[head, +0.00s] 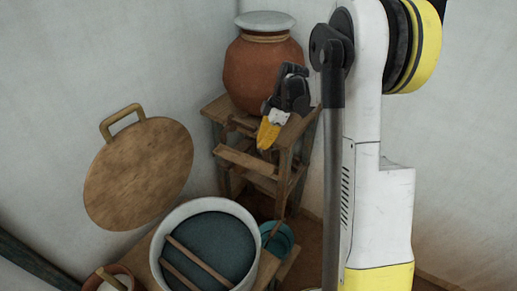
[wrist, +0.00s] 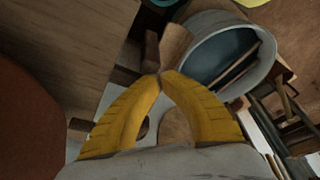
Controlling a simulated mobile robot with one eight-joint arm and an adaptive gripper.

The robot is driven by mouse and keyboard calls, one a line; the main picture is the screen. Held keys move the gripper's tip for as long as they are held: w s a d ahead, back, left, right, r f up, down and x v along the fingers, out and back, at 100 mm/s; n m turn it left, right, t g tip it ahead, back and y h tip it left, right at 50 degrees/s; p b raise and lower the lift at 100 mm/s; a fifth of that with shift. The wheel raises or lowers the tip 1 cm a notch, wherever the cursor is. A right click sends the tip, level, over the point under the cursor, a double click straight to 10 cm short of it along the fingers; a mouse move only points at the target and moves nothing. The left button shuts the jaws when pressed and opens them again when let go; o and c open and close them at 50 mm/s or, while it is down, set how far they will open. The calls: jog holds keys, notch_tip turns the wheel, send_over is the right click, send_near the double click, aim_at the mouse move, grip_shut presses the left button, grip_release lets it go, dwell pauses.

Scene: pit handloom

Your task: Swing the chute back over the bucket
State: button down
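My gripper (head: 268,134) points down in front of the wooden stand, below the clay pot. In the wrist view its yellow fingers (wrist: 163,75) come together at the tips. A brown wooden piece (wrist: 175,45), perhaps the chute, shows right at or just beyond the tips; I cannot tell whether it is pinched. In the head view a sloping wooden board (head: 245,161) crosses the stand just below the fingertips; it may be the chute or a rail. A small teal bucket (head: 280,240) stands on the floor below, partly hidden by the stand and the vat.
A large pale vat (head: 163,236) of dark blue liquid with two sticks stands front left; it also shows in the wrist view (wrist: 268,62). The clay pot (head: 262,72) tops the wooden stand (head: 285,160). A round wooden lid (head: 140,175) leans at the left wall.

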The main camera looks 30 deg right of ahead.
jog(key=v, duration=0.9)
jog(key=shift+s, duration=0.1)
jog(key=s+a+r+m+t+h, duration=0.2)
jog(key=s+a+r+m, duration=0.45)
jog(key=s+a, duration=0.35)
jog(key=s+a+f+m+t+h, duration=0.1)
jog(key=s+a+m+t, duration=0.3)
jog(key=s+a+m, duration=0.3)
jog(key=s, duration=0.4)
jog(key=shift+s+a+f+h, duration=0.25)
jog(key=shift+a+f+h, duration=0.05)
jog(key=shift+f, duration=0.1)
jog(key=shift+m, duration=0.25)
